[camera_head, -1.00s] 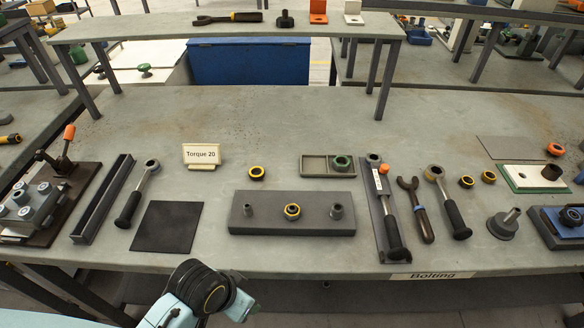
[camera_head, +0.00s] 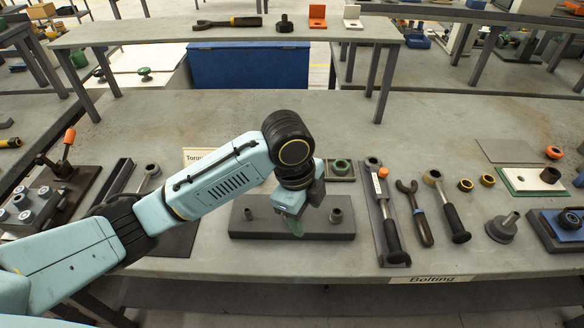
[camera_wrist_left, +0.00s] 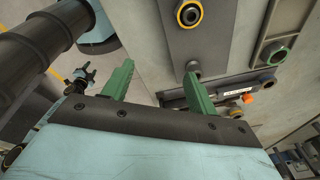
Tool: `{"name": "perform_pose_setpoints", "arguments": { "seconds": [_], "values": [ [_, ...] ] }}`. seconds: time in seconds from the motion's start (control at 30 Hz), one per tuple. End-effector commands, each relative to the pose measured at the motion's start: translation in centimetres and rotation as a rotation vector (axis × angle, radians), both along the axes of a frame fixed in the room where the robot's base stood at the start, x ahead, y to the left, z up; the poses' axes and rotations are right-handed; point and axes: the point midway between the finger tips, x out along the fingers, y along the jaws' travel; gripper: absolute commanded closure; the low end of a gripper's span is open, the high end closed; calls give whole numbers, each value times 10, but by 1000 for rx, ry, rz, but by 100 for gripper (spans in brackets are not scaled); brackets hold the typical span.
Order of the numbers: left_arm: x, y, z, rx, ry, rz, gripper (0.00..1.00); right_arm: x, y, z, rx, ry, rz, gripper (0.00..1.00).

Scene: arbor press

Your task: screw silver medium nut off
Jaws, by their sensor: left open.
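A dark grey plate (camera_head: 240,231) lies on the bench. A left grey post (camera_head: 249,213) and a right grey post (camera_head: 336,215) stand on it. My left gripper (camera_head: 291,226) is over the plate's middle, fingers pointing down, hiding the yellow-ringed nut there in the head view. In the left wrist view my left gripper (camera_wrist_left: 159,82) is open and empty. There the yellow-ringed nut (camera_wrist_left: 189,13) is on the plate beyond the fingers, and a grey post (camera_wrist_left: 193,68) stands near one fingertip. I cannot tell which piece is the silver medium nut. My right gripper is not in view.
A tray with a green nut (camera_head: 341,167) is behind the plate. A tool holder (camera_head: 389,235), an open wrench (camera_head: 415,212) and a ratchet (camera_head: 448,207) lie to the right. Two yellow-ringed nuts (camera_head: 466,185) are farther right. A raised shelf (camera_head: 230,32) spans the back.

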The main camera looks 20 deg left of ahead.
Motion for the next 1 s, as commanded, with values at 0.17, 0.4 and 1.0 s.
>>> {"name": "perform_pose_setpoints", "arguments": {
  "seconds": [0.17,0.4,1.0],
  "values": [
    [31,25,38,120,7,-177,42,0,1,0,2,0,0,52],
    [45,42,60,180,31,-267,42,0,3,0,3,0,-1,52],
    [44,43,-36,181,33,-271,42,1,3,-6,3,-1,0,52]
  ]
}}
